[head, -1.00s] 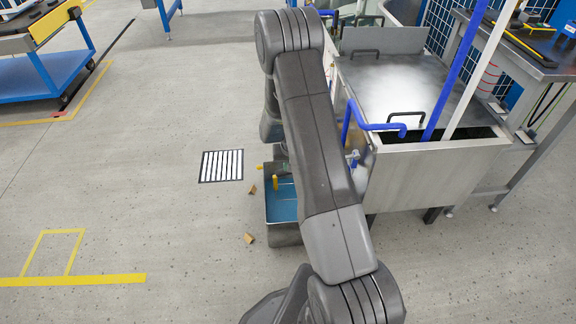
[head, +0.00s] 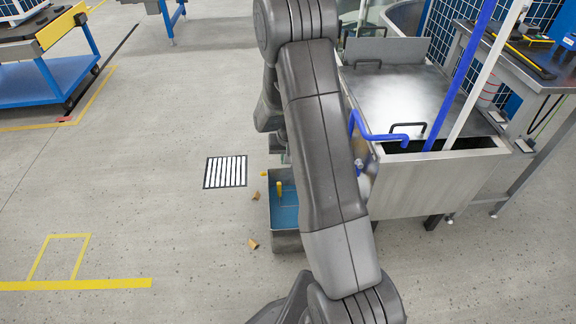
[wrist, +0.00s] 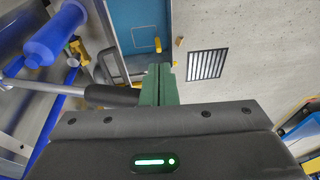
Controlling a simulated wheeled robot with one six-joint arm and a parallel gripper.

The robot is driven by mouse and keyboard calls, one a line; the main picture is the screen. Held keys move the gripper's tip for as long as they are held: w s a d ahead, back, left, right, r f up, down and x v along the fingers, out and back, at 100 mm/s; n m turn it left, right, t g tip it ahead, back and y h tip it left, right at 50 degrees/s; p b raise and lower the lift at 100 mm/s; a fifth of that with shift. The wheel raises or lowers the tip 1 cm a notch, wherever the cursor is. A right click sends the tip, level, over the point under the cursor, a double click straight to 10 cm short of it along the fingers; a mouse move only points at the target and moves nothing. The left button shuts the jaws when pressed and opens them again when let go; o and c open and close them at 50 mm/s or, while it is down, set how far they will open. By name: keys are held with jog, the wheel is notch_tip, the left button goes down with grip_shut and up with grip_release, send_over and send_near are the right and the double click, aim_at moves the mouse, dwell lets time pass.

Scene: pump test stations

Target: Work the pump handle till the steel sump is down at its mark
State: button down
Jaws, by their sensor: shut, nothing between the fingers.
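The steel sump (head: 440,183) stands at the right in the head view, a tank with a shiny lid. A dark opening shows at its front right, and I cannot read a level or mark there. In the wrist view, a rod with a black grip (wrist: 112,95), apparently the pump handle, comes in from the left. My gripper (wrist: 159,72) has its green fingers shut and empty. They are just right of the grip's end; I cannot tell whether they touch it. My arm hides the gripper and handle in the head view.
A blue tray (head: 286,215) with a yellow piece lies on the floor beside the sump. A striped floor grate (head: 225,172) and small brown bits lie left of it. A blue pipe (head: 382,136) rises at the sump. Open floor extends left to a blue cart (head: 45,85).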

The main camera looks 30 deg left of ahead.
jog(key=r, duration=0.2)
jog(key=shift+s+a+r, duration=0.1)
jog(key=shift+s+r, duration=0.2)
jog(key=shift+s, duration=0.05)
dwell(1.0)
